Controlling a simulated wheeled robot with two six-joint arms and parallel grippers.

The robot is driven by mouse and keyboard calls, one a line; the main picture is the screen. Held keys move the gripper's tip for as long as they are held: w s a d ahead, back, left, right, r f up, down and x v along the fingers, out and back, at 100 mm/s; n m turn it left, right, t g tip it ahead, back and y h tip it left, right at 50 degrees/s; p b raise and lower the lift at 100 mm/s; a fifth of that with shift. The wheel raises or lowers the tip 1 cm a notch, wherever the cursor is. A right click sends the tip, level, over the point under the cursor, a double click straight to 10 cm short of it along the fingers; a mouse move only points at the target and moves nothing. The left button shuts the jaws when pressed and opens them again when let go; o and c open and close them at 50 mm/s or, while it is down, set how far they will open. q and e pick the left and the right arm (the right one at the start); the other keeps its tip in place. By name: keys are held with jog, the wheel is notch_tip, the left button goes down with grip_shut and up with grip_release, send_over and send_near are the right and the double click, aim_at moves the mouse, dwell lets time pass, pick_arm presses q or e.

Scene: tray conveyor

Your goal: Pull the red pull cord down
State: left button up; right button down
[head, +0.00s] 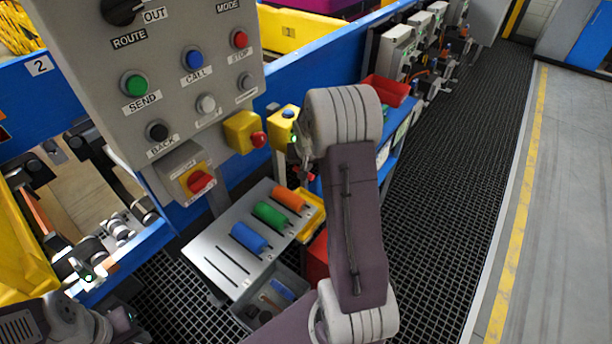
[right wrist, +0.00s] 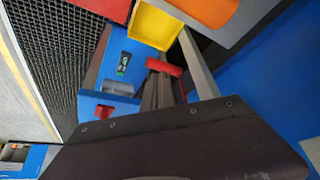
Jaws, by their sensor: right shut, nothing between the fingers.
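A red bar-shaped handle (right wrist: 165,67), which looks like the pull cord's grip, lies by my fingertips in the right wrist view. In the head view small red parts (head: 312,177) show below the yellow box (head: 285,122), mostly behind my arm.
A grey control panel (head: 160,70) with buttons stands left of my right gripper, with a red rotary switch (head: 200,181) below. A slotted plate (head: 205,245) holds blue, green and orange cylinders. A grey bin (head: 258,318) sits lower. The grating floor (head: 440,190) to the right is clear.

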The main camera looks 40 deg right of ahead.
jog(key=shift+b+x, duration=1.4)
jog(key=shift+x, duration=1.5)
jog(key=shift+f, duration=0.1)
